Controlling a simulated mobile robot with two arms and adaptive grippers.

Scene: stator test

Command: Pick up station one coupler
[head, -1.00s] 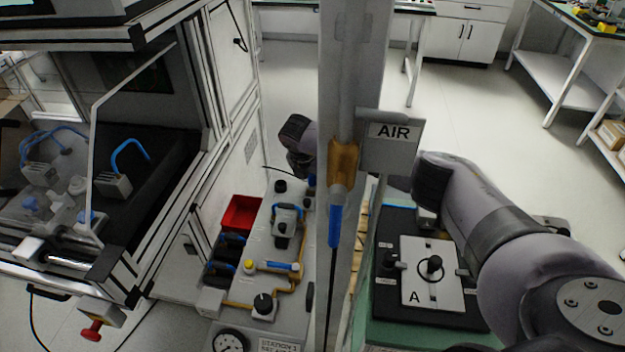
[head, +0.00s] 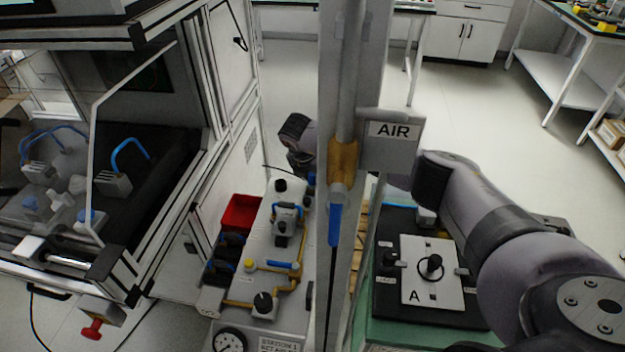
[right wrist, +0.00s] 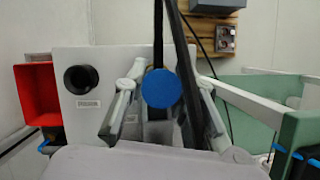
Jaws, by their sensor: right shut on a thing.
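A round blue part (right wrist: 161,88), which I take for the station one coupler, shows in the right wrist view with a dark hose above it. My right gripper (right wrist: 163,98) has its two pale fingers on either side of it and is shut on it. In the head view my right arm passes behind the grey post, and its gripper is mostly hidden there, near the back of the station 1 panel (head: 262,285). A small patch of blue shows beside the post. My left gripper is not in view.
The grey post (head: 350,70) with the AIR sign (head: 393,131) stands in front of my right arm. A red bin (head: 240,212) is left of the panel. Plate A (head: 418,285) lies on a black base at right. A glass-doored machine (head: 150,150) fills the left.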

